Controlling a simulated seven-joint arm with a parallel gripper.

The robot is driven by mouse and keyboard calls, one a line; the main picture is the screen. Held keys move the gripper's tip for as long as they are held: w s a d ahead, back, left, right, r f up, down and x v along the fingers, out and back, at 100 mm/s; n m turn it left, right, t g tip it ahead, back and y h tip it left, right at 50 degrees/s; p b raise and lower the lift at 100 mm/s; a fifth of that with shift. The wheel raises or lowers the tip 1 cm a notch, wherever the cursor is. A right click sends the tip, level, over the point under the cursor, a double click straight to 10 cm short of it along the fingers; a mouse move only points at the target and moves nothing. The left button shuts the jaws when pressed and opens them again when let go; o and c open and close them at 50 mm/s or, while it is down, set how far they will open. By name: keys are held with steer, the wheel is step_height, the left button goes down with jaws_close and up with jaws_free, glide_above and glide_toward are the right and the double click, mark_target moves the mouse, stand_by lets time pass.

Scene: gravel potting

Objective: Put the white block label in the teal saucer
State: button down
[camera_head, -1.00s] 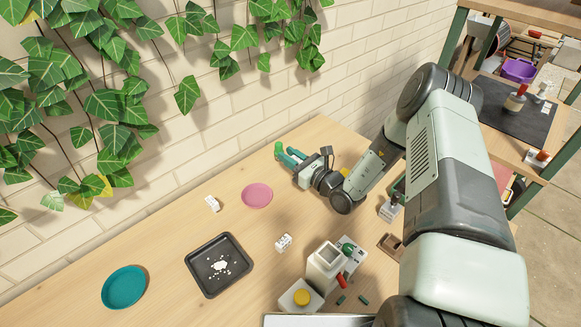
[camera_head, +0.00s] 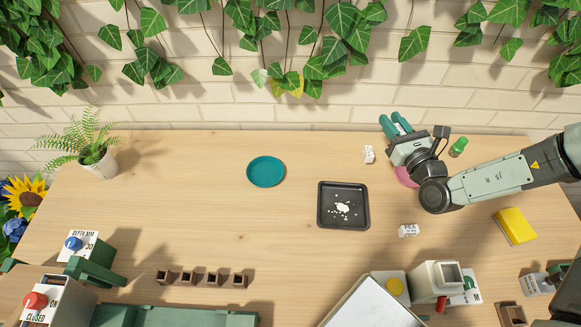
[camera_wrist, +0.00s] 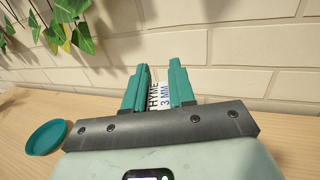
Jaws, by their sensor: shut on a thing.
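My gripper (camera_wrist: 160,67) is shut on a white block label (camera_wrist: 160,96) with print reading "THYME 3 MM", held between its teal fingers. In the head view my gripper (camera_head: 393,122) is at the back right, its fingers pointing to the wall; the held label cannot be made out there. The teal saucer (camera_head: 265,171) lies empty on the table, well left of my gripper. It also shows at the left edge of the wrist view (camera_wrist: 46,137). Two other white blocks stand on the table, one (camera_head: 369,155) just left of my gripper and one (camera_head: 409,230) nearer the front.
A black tray (camera_head: 323,217) with white gravel lies between the saucer and the front block. A pink saucer (camera_head: 405,177) is partly hidden by my gripper. A green object (camera_head: 458,147) and a yellow block (camera_head: 515,226) are to the right.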

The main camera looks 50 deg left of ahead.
steer(key=s+a+n+g+y, duration=0.1)
steer(key=s+a+n+g, duration=0.25)
steer(key=s+a, duration=0.7)
steer(key=n+g+y, duration=0.1)
steer(key=n+g, duration=0.1)
steer(key=g, duration=0.3)
glide_above(270, 177)
step_height(270, 177, down, 4)
steer(key=shift+f, duration=1.9)
steer(key=shift+f, duration=0.6)
steer(key=c, duration=0.9)
jaws_free()
steer(key=shift+c, duration=0.2)
